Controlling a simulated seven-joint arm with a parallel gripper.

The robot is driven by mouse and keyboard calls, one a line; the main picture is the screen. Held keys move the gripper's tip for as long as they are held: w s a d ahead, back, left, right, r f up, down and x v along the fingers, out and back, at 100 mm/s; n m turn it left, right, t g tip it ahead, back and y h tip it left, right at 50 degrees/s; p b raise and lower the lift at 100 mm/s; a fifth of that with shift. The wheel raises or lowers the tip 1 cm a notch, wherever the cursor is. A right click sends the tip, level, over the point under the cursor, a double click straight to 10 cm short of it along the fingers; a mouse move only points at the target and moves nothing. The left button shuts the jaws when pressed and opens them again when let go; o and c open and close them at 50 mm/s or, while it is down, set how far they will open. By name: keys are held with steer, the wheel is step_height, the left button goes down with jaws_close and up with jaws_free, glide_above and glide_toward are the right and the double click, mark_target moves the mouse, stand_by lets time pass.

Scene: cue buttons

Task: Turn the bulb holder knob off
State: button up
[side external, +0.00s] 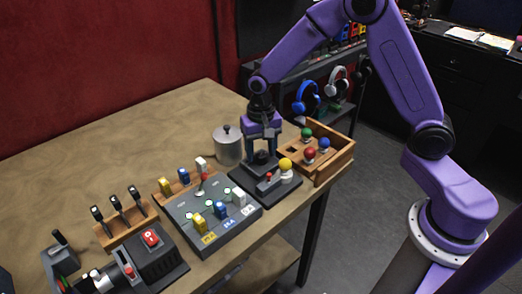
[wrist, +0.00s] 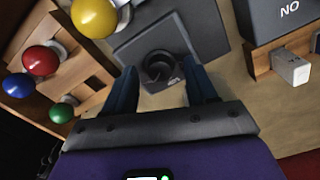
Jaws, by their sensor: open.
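The dark bulb holder (side external: 262,192) stands near the front edge of the table, with a yellow bulb (side external: 285,164) and a small red-tipped knob (side external: 269,176) on top. My gripper (side external: 262,152) is low over the back part of the holder, pointing down. In the wrist view its open fingers (wrist: 160,74) stand on either side of a dark round cup-like piece (wrist: 159,66) on a grey square base. I cannot tell whether they touch it.
A wooden box (side external: 335,160) with red, green and blue bulbs is close on the right. A metal pot (side external: 228,146) stands behind left. A grey panel (side external: 215,232) with coloured blocks is to the left, with levers (side external: 118,208) beyond. The back of the table is clear.

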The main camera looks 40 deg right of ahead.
steer(key=shift+f, duration=0.3)
steer(key=c, duration=1.1)
steer(key=shift+o, duration=0.2)
